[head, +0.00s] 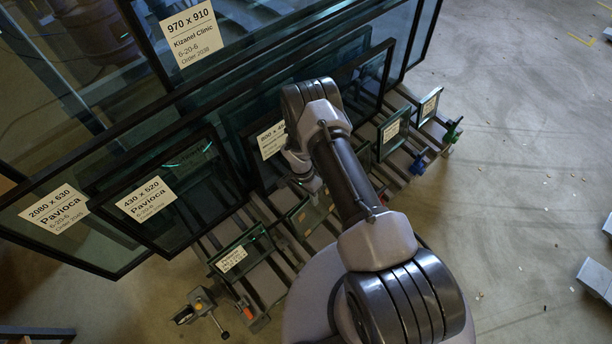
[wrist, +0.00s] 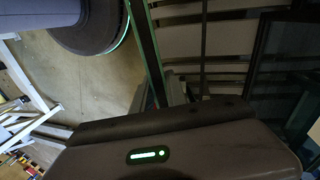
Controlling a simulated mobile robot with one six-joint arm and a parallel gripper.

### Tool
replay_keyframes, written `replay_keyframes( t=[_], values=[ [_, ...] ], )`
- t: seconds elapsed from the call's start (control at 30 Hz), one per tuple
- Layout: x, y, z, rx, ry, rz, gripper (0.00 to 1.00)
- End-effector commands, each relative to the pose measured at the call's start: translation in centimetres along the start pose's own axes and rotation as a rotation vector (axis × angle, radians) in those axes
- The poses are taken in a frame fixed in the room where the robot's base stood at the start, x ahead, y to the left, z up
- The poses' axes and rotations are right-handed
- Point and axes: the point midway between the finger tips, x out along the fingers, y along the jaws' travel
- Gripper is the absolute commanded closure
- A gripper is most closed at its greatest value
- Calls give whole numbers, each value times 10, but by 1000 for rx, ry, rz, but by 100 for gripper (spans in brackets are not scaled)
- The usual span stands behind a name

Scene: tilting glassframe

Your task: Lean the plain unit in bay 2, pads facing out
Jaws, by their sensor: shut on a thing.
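My gripper (wrist: 165,125) shows as a dark body with a green light low in the wrist view. It is shut on a framed glass unit, whose dark, green-edged side (wrist: 147,45) rises from the jaws. The fingertips and the pads are hidden. In the head view my arm covers much of the gripper, which is low over the rack's middle. A small framed unit (head: 310,213) shows just below it there; I cannot tell if it is the held one. The slatted rack (head: 268,278) carries the leaning units. No bay number is readable.
Large labelled panes (head: 62,208) lean at the back left, with a 430 x 520 unit (head: 150,196) before them. Small labelled units stand at the front left (head: 234,257) and right (head: 391,131). An orange-grey clamp (head: 200,303) juts out front. The right floor is mostly clear.

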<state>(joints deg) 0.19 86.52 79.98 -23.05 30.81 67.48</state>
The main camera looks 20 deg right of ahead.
Motion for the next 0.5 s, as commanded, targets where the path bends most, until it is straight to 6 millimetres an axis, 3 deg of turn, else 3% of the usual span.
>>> replay_keyframes(
  t=[0.1, 0.2, 0.5],
  values=[
    [29, 5, 4, 62, -16, 2, 100],
    [42, 7, 7, 93, -23, 0, 100],
    [48, 8, 8, 111, -27, -1, 100]
  ],
)
